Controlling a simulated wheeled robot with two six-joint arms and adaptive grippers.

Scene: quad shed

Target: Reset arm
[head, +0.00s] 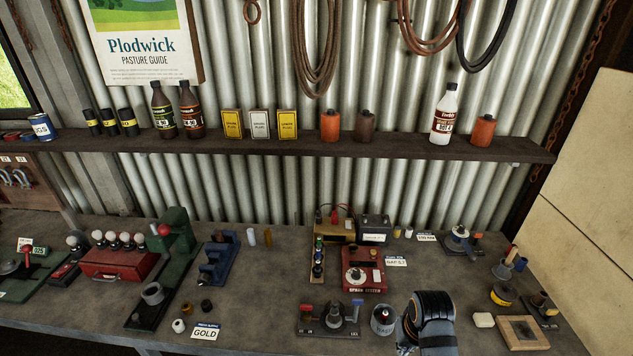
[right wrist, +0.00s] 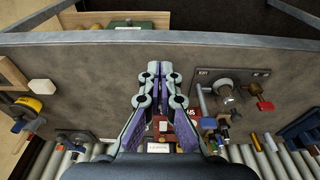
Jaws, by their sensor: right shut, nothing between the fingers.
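My right gripper (head: 408,338) shows at the front edge of the bench, low in the head view, right of the middle. Its dark wrist housing hides most of its fingers there. In the right wrist view the two fingers of the gripper (right wrist: 159,72) meet at their tips, with nothing between them. They point toward the bench's front edge, over the grey bench top (right wrist: 85,60). My left arm and gripper are not in view.
A grey plate with a lever (head: 333,318) is farther left. A white block (head: 483,320) and a wooden tray (head: 522,332) lie to the right. The red tester (head: 363,270) stands behind.

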